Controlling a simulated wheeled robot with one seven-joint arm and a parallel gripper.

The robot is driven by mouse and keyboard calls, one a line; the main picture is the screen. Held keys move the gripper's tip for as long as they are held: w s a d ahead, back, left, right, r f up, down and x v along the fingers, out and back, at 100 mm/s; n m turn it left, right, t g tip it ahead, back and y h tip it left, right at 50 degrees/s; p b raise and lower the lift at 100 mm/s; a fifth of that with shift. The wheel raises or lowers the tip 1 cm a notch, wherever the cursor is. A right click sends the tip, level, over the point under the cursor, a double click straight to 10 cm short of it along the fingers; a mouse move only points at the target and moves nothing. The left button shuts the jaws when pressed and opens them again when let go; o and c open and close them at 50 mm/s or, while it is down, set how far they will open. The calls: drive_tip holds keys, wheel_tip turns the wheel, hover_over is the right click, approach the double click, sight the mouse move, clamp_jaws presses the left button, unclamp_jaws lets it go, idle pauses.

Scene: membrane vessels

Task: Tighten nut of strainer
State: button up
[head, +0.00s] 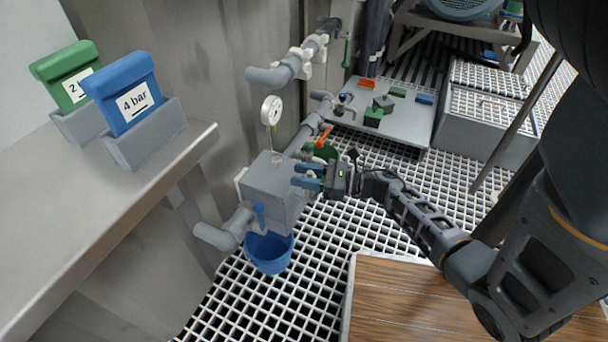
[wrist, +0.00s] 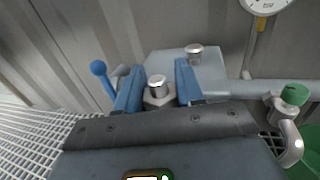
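The strainer is a grey box (head: 272,187) low on the wall, with a round metal knob (head: 277,158) on top. Its hex nut (wrist: 158,97), with a shiny round end, shows in the wrist view; in the head view I cannot make it out. My gripper (head: 307,175) is level at the right side of the box.
A blue bucket (head: 268,252) hangs or stands below the box. A blue-handled valve (head: 259,215), a pressure gauge (head: 271,110) and grey pipes are close by. A shelf (head: 110,205) is at left; a wooden platform (head: 430,300) is at front right. Open grating lies between.

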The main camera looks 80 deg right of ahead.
drive_tip(key=c, duration=0.5)
drive_tip(key=shift+m+h, duration=0.3)
drive_tip(key=shift+h, duration=0.2)
drive_tip(key=m+h, duration=0.2)
drive_tip(key=h, duration=0.1)
drive_tip(key=m+g+h, duration=0.1)
drive_tip(key=h, duration=0.1)
drive_tip(key=shift+s+d, duration=0.1)
drive_tip(key=shift+d, duration=0.15)
drive_tip(key=shift+s+d+m+g+h+b, duration=0.15)
drive_tip(key=shift+m+g+h+b, duration=0.5)
drive_tip(key=shift+m+h, duration=0.65)
drive_tip(key=shift+w+d+m+g+h+b, duration=0.1)
drive_tip(key=shift+m+g+h+b, duration=0.2)
drive_tip(key=shift+m+g+h, duration=0.95)
drive_tip(key=shift+s+d+m+g+h, duration=0.1)
drive_tip(key=shift+s+m+g+h, duration=0.05)
drive_tip(key=shift+m+g+h, duration=0.8)
drive_tip(key=shift+s+d+m+g+h, duration=0.1)
drive_tip(key=shift+m+g+h, duration=0.55)
drive_tip(key=shift+h, duration=0.55)
drive_tip(key=shift+s+m+g+h, duration=0.1)
drive_tip(key=shift+m+g+h, duration=0.75)
drive_tip(key=shift+g, duration=0.65)
drive_tip(key=shift+m+g+h, duration=0.35)
drive_tip(key=shift+m+g, duration=0.35)
drive_tip(key=shift+g, duration=0.3)
